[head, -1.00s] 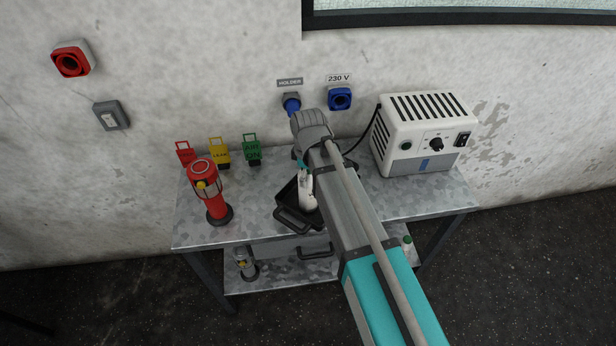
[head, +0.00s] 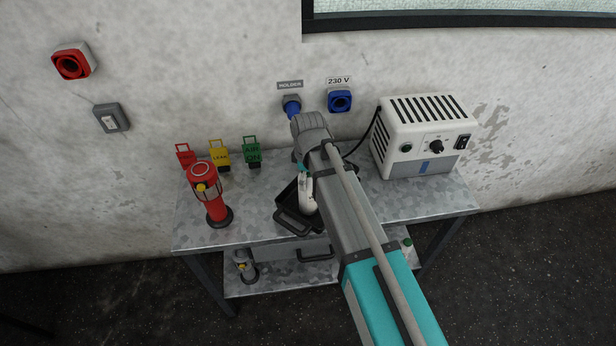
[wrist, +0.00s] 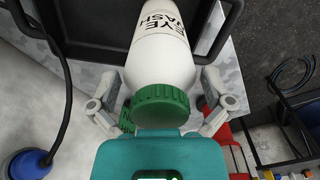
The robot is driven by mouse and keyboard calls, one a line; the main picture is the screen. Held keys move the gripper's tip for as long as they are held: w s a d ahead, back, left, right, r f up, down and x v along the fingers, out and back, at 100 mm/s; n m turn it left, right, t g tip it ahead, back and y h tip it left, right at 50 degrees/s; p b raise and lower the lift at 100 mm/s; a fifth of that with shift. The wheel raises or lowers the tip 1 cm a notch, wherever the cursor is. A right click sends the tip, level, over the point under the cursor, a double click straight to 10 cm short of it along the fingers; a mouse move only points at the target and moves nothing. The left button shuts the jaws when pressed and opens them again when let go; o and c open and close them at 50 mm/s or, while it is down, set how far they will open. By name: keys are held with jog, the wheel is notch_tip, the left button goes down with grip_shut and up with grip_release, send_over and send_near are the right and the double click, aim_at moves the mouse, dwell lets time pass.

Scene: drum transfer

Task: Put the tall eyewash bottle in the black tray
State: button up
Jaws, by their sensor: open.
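The tall eyewash bottle (wrist: 160,62) is white with a green cap and black "EYE WASH" lettering. In the wrist view its cap points toward my gripper (wrist: 163,108), whose fingers are spread on both sides of it with gaps. In the head view the bottle (head: 307,196) shows against the black tray (head: 291,223) on the table, partly covered by my arm. It appears to be in the tray, but its base contact is hidden. The tray's rim also shows behind it in the wrist view (wrist: 83,51).
A red lantern-like device (head: 207,195) stands left of the tray, with red, yellow and green tags (head: 220,156) behind. A white power unit (head: 425,136) stands at right. A lower shelf (head: 275,283) holds a small device (head: 244,264) and a green-capped item (head: 407,244).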

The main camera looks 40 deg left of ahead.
jog(key=shift+r, duration=0.1)
notch_tip(320, 180, up, 12)
jog(key=p, duration=1.2)
dwell(1.0)
jog(key=w+d+m, duration=0.3)
jog(key=w+d, duration=0.2)
jog(key=d, duration=0.4)
jog(key=w+d+m, duration=0.4)
jog(key=d, duration=0.6)
jog(key=w+d+m, duration=0.3)
jog(key=w+d, duration=0.2)
jog(key=d, duration=0.4)
jog(key=s+d+m, duration=0.2)
jog(key=d+m, duration=0.9)
jog(key=d, duration=1.8)
jog(key=shift+s+d+m, duration=0.15)
jog(key=shift+s+m, duration=0.25)
